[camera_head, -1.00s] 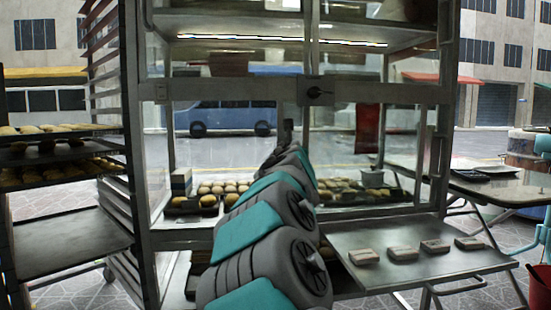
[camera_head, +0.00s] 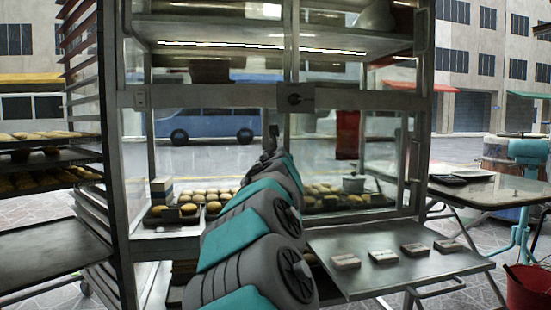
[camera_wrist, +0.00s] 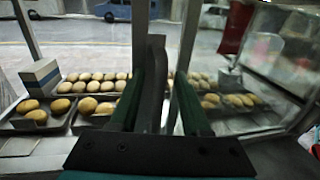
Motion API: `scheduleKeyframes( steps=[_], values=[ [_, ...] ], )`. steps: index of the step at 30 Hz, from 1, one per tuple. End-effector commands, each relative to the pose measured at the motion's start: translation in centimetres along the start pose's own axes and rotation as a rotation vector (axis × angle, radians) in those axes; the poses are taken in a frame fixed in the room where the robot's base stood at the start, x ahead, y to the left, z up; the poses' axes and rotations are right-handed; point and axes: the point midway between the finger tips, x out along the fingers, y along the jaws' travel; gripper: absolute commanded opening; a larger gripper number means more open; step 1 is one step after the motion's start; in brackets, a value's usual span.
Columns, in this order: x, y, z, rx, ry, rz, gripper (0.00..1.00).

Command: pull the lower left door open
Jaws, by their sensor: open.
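The glass-fronted metal cabinet stands ahead in the head view. Its lower left door (camera_head: 215,135) is a glass pane in a metal frame, and it looks closed. My gripper (camera_head: 270,140) is at the inner, right side of this door, partly hidden behind my own arm. In the wrist view my gripper (camera_wrist: 160,100) has its two green-edged fingers apart. A dark upright bar, which looks like the door handle (camera_wrist: 154,75), stands between them. I cannot tell whether either finger touches it.
Trays of buns (camera_head: 190,205) lie inside the cabinet. A metal shelf (camera_head: 350,250) with several small packets juts out at lower right. A tall tray rack (camera_head: 85,110) stands close on the left. A table (camera_head: 490,190) and red bucket (camera_head: 527,290) are at right.

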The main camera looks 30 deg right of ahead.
Motion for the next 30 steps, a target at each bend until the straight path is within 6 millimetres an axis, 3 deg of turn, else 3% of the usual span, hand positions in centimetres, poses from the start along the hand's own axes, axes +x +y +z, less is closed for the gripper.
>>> scheduleKeyframes(
  steps=[8,21,30],
  values=[
    [-1.2,-0.1,-0.1,0.0,-0.001,-0.002,0.47],
    [-6.6,0.0,0.0,-0.001,-0.001,-0.001,0.47],
    [-7.8,0.0,0.0,-0.001,-0.001,-0.001,0.47]
  ],
)
